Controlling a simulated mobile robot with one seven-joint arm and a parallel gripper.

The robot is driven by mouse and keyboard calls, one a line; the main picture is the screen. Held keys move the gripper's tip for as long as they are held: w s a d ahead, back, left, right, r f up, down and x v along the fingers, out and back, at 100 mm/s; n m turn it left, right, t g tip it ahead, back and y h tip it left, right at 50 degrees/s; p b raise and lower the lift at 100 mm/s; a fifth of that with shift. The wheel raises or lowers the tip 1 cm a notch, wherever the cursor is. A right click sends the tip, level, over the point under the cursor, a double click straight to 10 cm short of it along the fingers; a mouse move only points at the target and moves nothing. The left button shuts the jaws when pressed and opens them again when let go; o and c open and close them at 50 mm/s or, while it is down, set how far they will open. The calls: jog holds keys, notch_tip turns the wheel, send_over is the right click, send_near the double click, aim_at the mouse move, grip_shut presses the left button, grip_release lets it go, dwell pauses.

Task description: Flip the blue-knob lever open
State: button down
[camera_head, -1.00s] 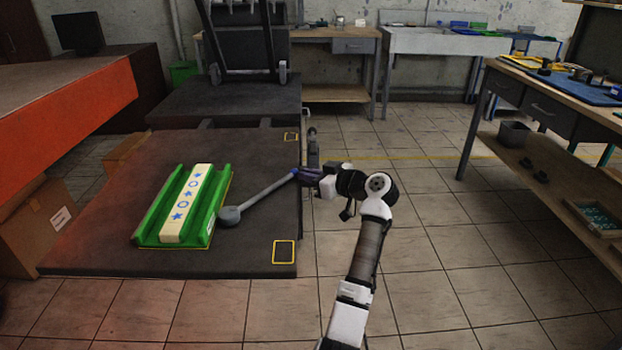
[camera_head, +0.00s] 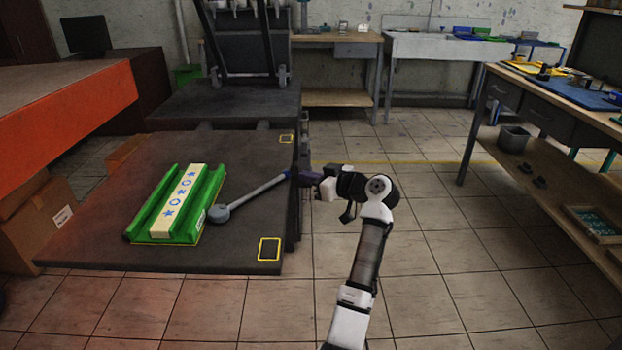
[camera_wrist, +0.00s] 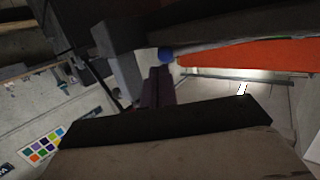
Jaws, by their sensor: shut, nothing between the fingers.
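The lever (camera_head: 252,195) is a grey rod with a round pivot (camera_head: 218,213) on the dark platform, beside the green fixture. It slants up and right from the pivot, and its far end is at my gripper (camera_head: 308,179). In the wrist view, the blue knob (camera_wrist: 166,55) shows just beyond the tips of my dark purple fingers (camera_wrist: 160,80). The fingers are together with nothing between them. I cannot tell whether they touch the knob.
The green fixture (camera_head: 209,190) holds a cream strip with blue stars and rings on the dark platform (camera_head: 110,235). An orange-sided table (camera_head: 80,115) is at left. A workbench (camera_head: 560,110) stands at right. Tiled floor (camera_head: 440,280) between is clear.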

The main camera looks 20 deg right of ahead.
jog(key=d+b+v, duration=0.1)
jog(key=v, duration=0.9)
jog(key=shift+d, duration=0.2)
